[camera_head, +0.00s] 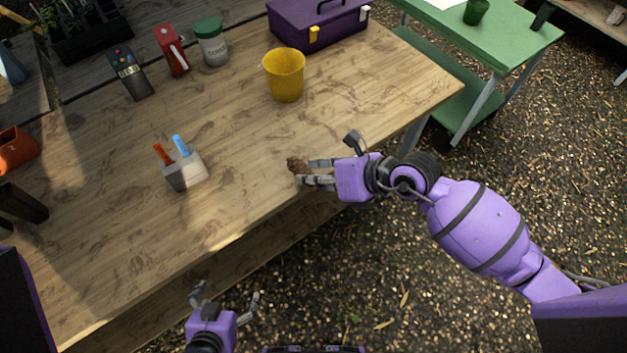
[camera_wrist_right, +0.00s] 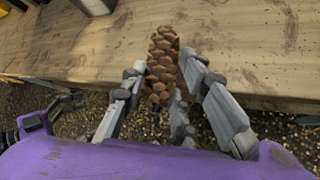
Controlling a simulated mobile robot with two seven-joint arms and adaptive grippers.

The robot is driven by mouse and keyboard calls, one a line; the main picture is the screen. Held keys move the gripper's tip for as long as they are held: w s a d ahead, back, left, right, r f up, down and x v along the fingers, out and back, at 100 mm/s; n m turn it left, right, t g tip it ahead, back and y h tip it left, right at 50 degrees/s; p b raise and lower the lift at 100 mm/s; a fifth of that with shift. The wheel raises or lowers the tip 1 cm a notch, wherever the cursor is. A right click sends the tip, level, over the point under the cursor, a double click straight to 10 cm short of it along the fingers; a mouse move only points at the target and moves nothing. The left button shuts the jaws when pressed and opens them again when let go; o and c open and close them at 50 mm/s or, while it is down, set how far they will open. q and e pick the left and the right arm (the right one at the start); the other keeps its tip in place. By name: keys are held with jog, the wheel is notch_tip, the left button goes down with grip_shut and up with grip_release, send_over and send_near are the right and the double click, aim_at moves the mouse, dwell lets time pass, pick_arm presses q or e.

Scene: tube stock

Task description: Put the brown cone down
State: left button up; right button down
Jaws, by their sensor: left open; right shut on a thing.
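The brown cone (camera_head: 296,165) is a scaly pine cone, held at the fingertips of my right gripper (camera_head: 318,172) over the front edge area of the wooden table (camera_head: 230,130). In the right wrist view the cone (camera_wrist_right: 162,68) stands lengthwise between the fingers of my right gripper (camera_wrist_right: 165,95), with the table top (camera_wrist_right: 240,40) behind it. I cannot tell whether the cone touches the table. My left gripper (camera_head: 226,300) is open and empty, low in the head view, in front of the table.
A yellow bucket (camera_head: 285,78) stands behind the right gripper. A grey holder (camera_head: 185,172) with orange and blue items stands to its left. A purple toolbox (camera_head: 315,25), a green-lidded jar (camera_head: 212,45) and a dark handheld device (camera_head: 130,75) stand farther back. The table's middle is clear.

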jog(key=shift+f, duration=1.35)
jog(key=shift+f, duration=0.2)
jog(key=c, duration=1.4)
grip_release()
jog(key=shift+o, duration=0.2)
jog(key=v, duration=0.7)
jog(key=shift+d+r+b, duration=0.15)
jog(key=shift+r+b, duration=0.15)
jog(key=shift+r, duration=0.15)
